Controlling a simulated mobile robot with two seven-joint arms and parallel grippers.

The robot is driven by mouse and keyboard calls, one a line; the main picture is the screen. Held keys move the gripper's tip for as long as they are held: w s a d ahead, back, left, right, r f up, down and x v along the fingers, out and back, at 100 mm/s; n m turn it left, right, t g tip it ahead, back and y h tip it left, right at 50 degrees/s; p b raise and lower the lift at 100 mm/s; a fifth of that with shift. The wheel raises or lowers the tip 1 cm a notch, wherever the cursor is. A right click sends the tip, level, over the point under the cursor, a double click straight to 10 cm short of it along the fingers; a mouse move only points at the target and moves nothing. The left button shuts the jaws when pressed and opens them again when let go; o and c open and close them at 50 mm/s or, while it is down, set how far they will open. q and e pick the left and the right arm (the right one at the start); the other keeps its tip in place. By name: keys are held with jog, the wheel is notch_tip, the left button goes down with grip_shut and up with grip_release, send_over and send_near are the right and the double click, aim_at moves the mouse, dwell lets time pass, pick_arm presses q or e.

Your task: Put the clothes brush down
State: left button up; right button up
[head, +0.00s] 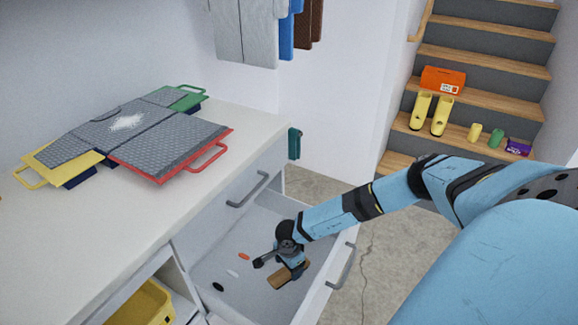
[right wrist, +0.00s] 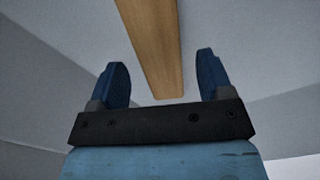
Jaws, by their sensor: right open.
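The clothes brush shows as a brown wooden piece (head: 283,278) in the open drawer (head: 248,298), apparently lying on its floor. My right gripper (head: 288,264) is down inside the drawer, right at the brush, and hides part of it. In the right wrist view the brush's wooden handle (right wrist: 152,45) runs between the two blue fingers of the open right gripper (right wrist: 161,72). Gaps show on both sides of the handle. Any bristles are hidden. My left gripper is not in view.
Small orange, white and black oval items (head: 218,287) lie in the drawer, left of my gripper. A grey garment (head: 120,125) lies on colored-handled boards on the white counter (head: 60,235). A yellow bin (head: 143,305) sits below. Stairs (head: 480,90) hold boots and boxes.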

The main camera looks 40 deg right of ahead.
notch_tip(320, 180, up, 10)
jog(key=p, duration=0.1)
jog(key=shift+f+p, duration=0.25)
jog(key=shift+p, duration=0.05)
dwell(0.4)
